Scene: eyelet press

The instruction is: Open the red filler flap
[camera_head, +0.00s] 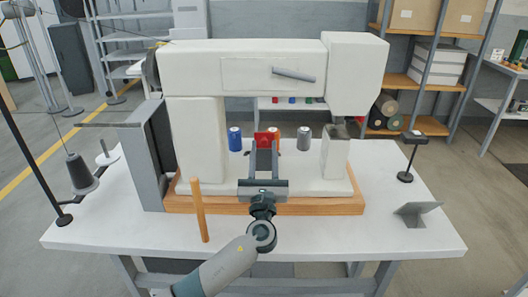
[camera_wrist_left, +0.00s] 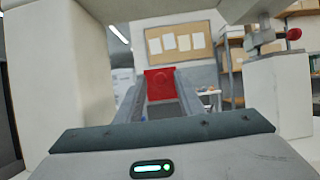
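The red flap (camera_head: 267,136) stands upright, or nearly so, behind the arch of the white press, between a blue canister (camera_head: 235,139) and a grey canister (camera_head: 304,138). In the left wrist view the red flap (camera_wrist_left: 160,84) is a flat red panel straight ahead, at the far end of my fingers. My left gripper (camera_head: 264,145) reaches through the arch from the front. Its two fingers are apart, with a clear gap between them, and their tips are at the flap's lower edges. I cannot tell whether they touch it. My right gripper is not in view.
The white press (camera_head: 240,68) frames my left arm above and on both sides. An orange-brown post (camera_head: 199,210) stands left of the arm. A grey bracket (camera_head: 416,212) and a black stand (camera_head: 405,176) are at right. A dark spool (camera_head: 79,172) is at left.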

